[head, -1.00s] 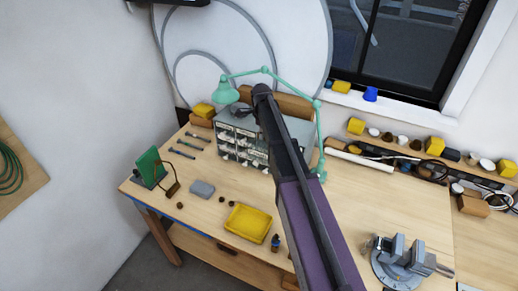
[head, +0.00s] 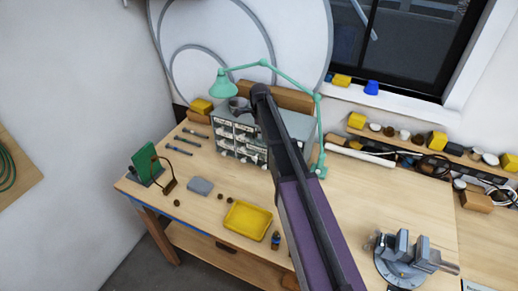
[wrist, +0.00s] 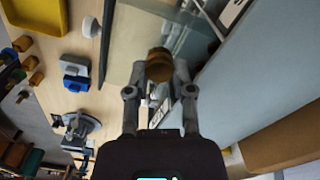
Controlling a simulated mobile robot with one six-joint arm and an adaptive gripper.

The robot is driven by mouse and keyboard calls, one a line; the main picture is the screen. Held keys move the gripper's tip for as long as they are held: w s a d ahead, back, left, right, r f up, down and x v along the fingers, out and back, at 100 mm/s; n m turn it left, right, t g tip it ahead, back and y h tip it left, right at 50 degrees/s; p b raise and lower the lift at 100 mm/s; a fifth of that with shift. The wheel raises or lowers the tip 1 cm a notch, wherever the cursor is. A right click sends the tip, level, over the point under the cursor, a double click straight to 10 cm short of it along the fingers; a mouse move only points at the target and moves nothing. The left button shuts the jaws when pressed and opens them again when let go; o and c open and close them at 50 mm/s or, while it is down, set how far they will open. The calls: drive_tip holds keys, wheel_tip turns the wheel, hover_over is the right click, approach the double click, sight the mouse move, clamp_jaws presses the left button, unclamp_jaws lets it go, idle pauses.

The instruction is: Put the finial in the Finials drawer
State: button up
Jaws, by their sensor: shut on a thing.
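The finial (wrist: 159,64), a small brown turned knob, is between the fingertips of my gripper (wrist: 158,76) in the wrist view. The gripper is shut on it. The grey cabinet (head: 295,122) with several small pale-fronted drawers stands at the back of the bench in the head view. My arm crosses in front of its right part and hides some drawers. In the wrist view, a pale, partly see-through surface lies behind the finial, and I cannot tell which drawer it belongs to. The drawer labels are too small to read.
A green lamp (head: 220,84) arches over the cabinet. A yellow tray (head: 248,222), a grey block (head: 200,186) and small brown pieces lie on the bench. A vise (head: 405,258) stands at the right. The bench in front of the cabinet is mostly clear.

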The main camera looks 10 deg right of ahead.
sight(260, 145)
drive_tip(key=shift+f+b, duration=1.15)
drive_tip(key=shift+f, duration=0.4)
drive_tip(key=shift+f+b, duration=1.9)
drive_tip(key=shift+f, duration=0.1)
drive_tip(key=o, duration=0.9)
drive_tip(key=shift+r, duration=0.2)
wheel_tip(260, 145, up, 12)
drive_tip(key=p, duration=1.2)
